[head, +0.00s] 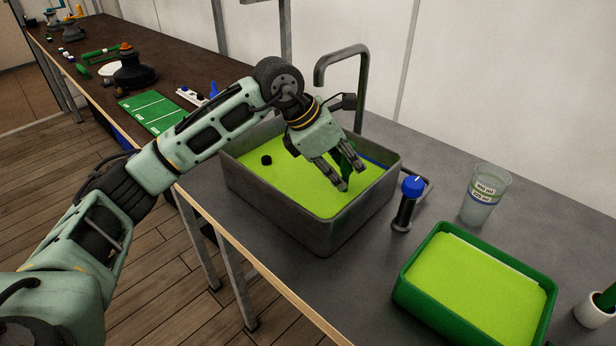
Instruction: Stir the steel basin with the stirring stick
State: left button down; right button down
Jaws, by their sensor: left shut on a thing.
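The steel basin (335,234) is a grey rectangular tub on the bench, with a bright yellow-green fill. My left gripper (342,187) reaches over it from the left, with its fingers pointing down over the fill. It is shut on a dark green piece (347,160), which looks like the stirring stick. Most of it is hidden by the fingers, and I cannot tell how deep its lower end is. A small black round thing (266,160) shows in the fill at the left. My right gripper is out of view.
A tap (340,54) stands behind the basin. A blue-topped black handle (408,204), a clear cup (485,195), a green tray (405,283) with yellow-green fill and a white pot (597,310) stand to the right. A green mat (152,111) lies on the left bench.

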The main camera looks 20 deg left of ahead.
pick_arm(q)
jog(key=shift+s+a+b, duration=0.9)
jog(key=shift+s+a, duration=0.5)
jog(key=shift+a, duration=1.6)
notch_tip(320, 180, up, 14)
jog(key=p, duration=0.9)
jog(key=shift+p, duration=0.4)
